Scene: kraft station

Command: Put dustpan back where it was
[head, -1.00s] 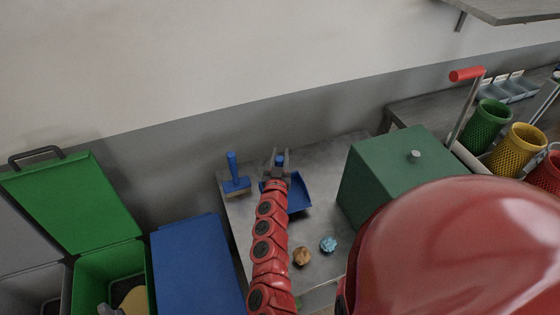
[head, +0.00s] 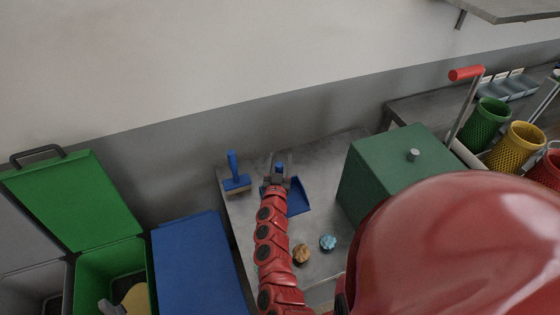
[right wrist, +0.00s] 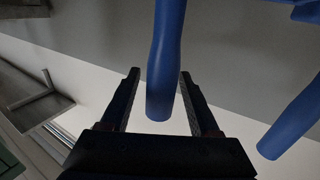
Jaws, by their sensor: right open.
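The blue dustpan (head: 299,196) lies on the metal table, its pan partly hidden by my right arm. Its upright blue handle (right wrist: 166,60) comes down between the two dark fingers in the right wrist view. My right gripper (head: 279,173) is at the handle, open, with a finger on each side and visible gaps to the handle. The right wrist view also shows the open jaws (right wrist: 160,105). My left gripper is not in view.
A blue-handled brush (head: 236,183) stands just left of the dustpan. A brown crumpled piece (head: 302,254) and a light blue one (head: 327,242) lie nearer on the table. A green box (head: 390,170) stands to the right. Blue (head: 195,265) and green (head: 112,262) bins stand left.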

